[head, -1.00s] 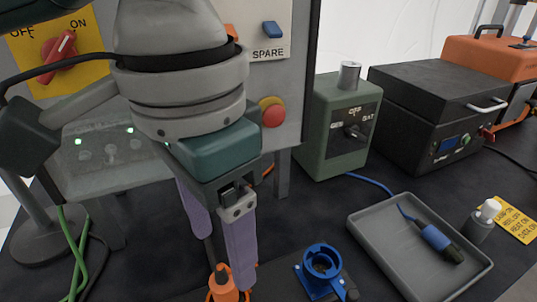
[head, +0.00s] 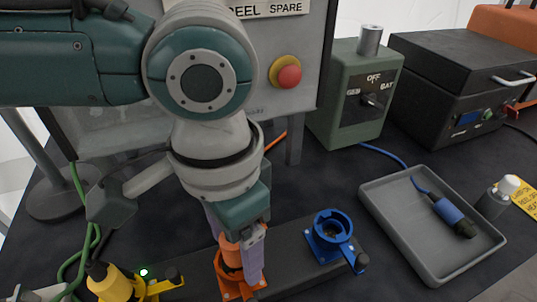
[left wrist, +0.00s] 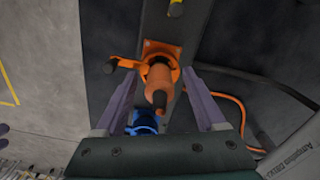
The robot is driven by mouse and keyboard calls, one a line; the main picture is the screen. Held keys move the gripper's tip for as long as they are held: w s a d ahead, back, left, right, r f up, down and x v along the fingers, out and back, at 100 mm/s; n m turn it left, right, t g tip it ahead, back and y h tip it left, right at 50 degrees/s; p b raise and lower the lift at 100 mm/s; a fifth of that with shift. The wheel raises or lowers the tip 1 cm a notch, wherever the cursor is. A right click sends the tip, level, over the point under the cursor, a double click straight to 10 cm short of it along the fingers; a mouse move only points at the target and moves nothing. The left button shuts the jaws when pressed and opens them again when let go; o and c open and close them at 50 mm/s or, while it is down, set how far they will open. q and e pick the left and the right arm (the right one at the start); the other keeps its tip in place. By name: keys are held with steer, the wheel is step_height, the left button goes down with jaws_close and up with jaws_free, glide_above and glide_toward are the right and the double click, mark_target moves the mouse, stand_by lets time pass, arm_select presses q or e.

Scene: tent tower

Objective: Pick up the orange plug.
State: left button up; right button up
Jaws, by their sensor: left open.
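The orange plug (head: 231,250) stands in an orange socket (head: 228,287) on a dark strip on the table. In the left wrist view, the plug (left wrist: 158,85) lies between the two spread fingers of the left gripper (left wrist: 160,74), with a visible gap on each side.
A blue socket (head: 331,232) sits to the right on the strip, and a yellow plug (head: 108,284) to the left. A grey tray (head: 377,218) holds a blue plug (head: 448,211). A grey panel stands behind; an orange cable (left wrist: 235,108) runs beside the orange socket.

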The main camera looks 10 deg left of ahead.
arm_select(q)
steer(key=shift+c, duration=0.4)
jaws_close()
arm_select(e)
steer(key=shift+a, duration=0.1)
arm_select(q)
steer(key=shift+r, duration=0.1)
